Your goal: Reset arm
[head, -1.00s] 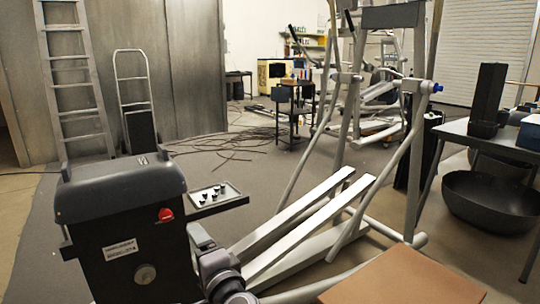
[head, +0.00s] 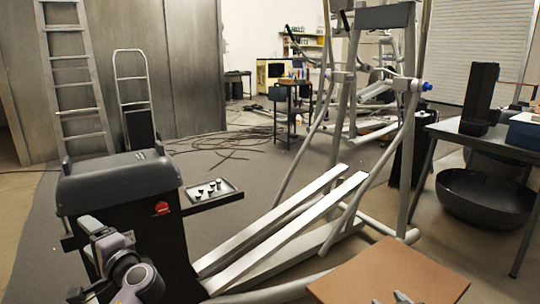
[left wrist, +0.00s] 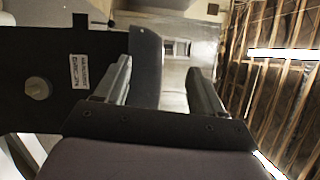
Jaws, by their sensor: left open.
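My left arm comes in at the bottom left of the head view, low in front of the dark housing of the elliptical machine (head: 125,205). My left gripper (left wrist: 158,68) is open and empty in the left wrist view, its two grey fingers well apart. The housing's dark panel (left wrist: 55,110), with a round knob and a white label, fills the left of that view, close beside the fingers. Small grey metal parts (head: 403,297) show at the bottom edge of the head view, over a brown board; they may be my right gripper's tips, mostly cut off.
A small tray with knobs (head: 212,190) juts from the housing. The machine's pale rails (head: 290,230) cross the middle floor. The brown board (head: 385,270) is at the front right. A table (head: 470,135) and black bowl (head: 485,197) stand right. A ladder (head: 75,90) leans behind.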

